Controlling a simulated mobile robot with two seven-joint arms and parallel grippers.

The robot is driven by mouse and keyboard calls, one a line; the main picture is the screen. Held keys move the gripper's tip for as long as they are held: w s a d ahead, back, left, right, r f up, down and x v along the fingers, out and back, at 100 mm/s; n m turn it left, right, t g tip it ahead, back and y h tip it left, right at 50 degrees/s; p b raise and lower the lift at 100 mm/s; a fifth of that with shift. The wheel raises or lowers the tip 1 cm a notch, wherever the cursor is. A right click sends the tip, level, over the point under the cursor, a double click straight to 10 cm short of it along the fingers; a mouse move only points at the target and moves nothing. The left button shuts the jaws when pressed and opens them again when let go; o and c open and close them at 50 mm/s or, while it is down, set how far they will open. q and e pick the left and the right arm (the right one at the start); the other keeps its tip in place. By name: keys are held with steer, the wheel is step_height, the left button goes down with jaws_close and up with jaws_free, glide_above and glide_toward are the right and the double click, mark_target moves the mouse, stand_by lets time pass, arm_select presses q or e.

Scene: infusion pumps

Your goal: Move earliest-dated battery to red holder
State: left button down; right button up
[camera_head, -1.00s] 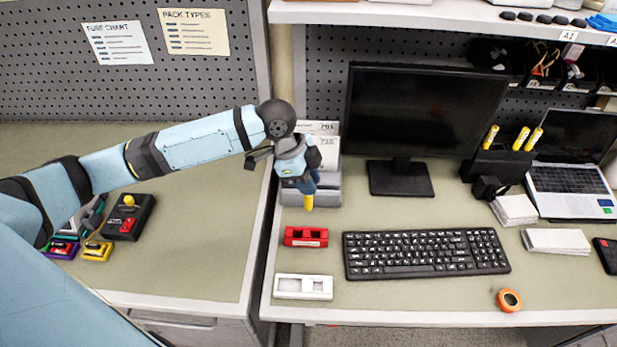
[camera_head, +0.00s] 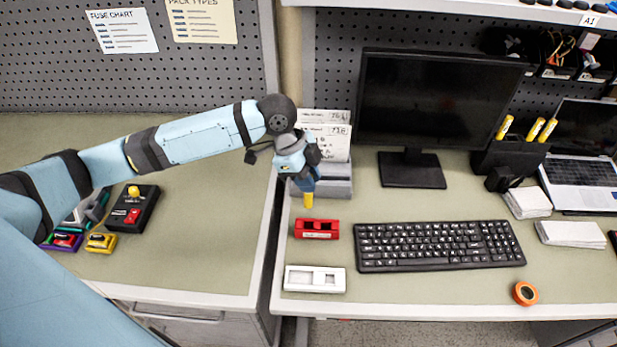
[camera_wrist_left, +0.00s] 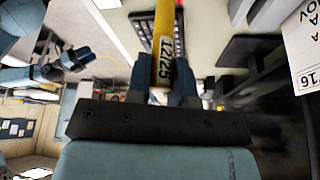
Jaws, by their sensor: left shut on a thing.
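My left gripper (camera_head: 306,184) is shut on a yellow battery (camera_head: 308,199), which hangs upright from the fingers. In the left wrist view the same battery (camera_wrist_left: 164,45) sits between the fingers and its label reads 12/25. The red holder (camera_head: 317,229) lies on the right desk just in front of and below the held battery, which is apart from it. Several other yellow batteries (camera_head: 536,130) stand in a black stand (camera_head: 509,156) right of the monitor.
A white holder (camera_head: 315,279) lies near the desk's front edge. A keyboard (camera_head: 440,246) is right of the red holder. A grey file box (camera_head: 335,180) with cards stands behind the gripper. A monitor (camera_head: 437,100) and orange tape roll (camera_head: 524,293) are to the right.

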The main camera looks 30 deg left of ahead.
mark_target(308, 208)
arm_select(q)
steer(key=shift+f+b, duration=1.5)
steer(key=shift+f, duration=0.05)
steer(key=shift+f+b, duration=0.75)
steer(key=shift+b, duration=0.15)
steer(key=shift+f, duration=3)
steer(key=shift+f, duration=0.3)
steer(key=c, duration=0.9)
jaws_free()
